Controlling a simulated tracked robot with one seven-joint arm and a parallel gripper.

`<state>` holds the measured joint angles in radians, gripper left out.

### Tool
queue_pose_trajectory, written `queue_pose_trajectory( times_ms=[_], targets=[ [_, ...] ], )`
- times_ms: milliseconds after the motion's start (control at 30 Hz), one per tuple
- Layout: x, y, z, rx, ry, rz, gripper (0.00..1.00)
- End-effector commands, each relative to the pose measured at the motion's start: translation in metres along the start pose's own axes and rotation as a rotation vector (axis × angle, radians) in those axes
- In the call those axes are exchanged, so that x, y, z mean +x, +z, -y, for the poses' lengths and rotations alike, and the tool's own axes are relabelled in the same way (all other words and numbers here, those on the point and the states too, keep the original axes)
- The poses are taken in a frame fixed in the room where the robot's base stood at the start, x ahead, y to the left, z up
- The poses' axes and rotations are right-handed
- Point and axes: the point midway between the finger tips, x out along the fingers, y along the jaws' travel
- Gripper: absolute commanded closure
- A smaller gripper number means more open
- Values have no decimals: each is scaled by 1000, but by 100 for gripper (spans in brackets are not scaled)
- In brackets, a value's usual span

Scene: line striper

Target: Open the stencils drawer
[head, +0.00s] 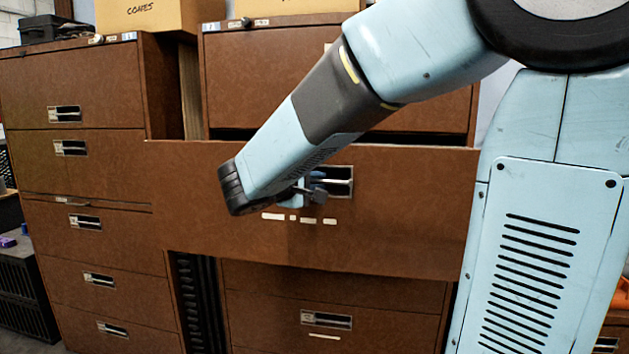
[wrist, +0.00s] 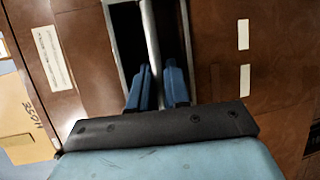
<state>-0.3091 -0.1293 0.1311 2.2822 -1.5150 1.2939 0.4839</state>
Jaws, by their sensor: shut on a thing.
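A wide brown drawer (head: 400,235) in the middle cabinet stands out in front of the cabinet face, with a dark gap above it. White label strips are on its front below the handle; I cannot read them. Its metal handle (head: 338,180) sits in a recess, and its bar (wrist: 150,40) also shows in the wrist view. My gripper (head: 314,186) is at this handle. In the wrist view, my gripper's two blue fingers (wrist: 159,85) are on either side of the bar, shut on it.
A closed brown cabinet (head: 75,90) stands at left. Below the pulled-out drawer is another drawer (head: 290,315), closed. Cardboard boxes (head: 150,14) stand on top, one marked with handwriting. Dark crates (head: 25,290) are at the far left.

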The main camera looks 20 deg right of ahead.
Motion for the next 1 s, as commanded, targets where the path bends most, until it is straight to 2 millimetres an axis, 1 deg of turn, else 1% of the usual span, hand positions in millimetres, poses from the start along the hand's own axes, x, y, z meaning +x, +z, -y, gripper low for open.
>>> queue_pose_trajectory(
  times_ms=[33, 300, 667, 700, 733, 1000],
  targets=[
    [-2, 2, 5, -7, -7, 6, 100],
    [-13, 2, 8, -8, -8, -1, 100],
    [-17, 0, 8, -9, -8, -6, 100],
    [-17, 0, 8, -9, -8, -7, 81],
    [-17, 0, 8, -9, -8, -8, 78],
    [-19, -2, 6, -6, -3, -13, 78]
  ],
)
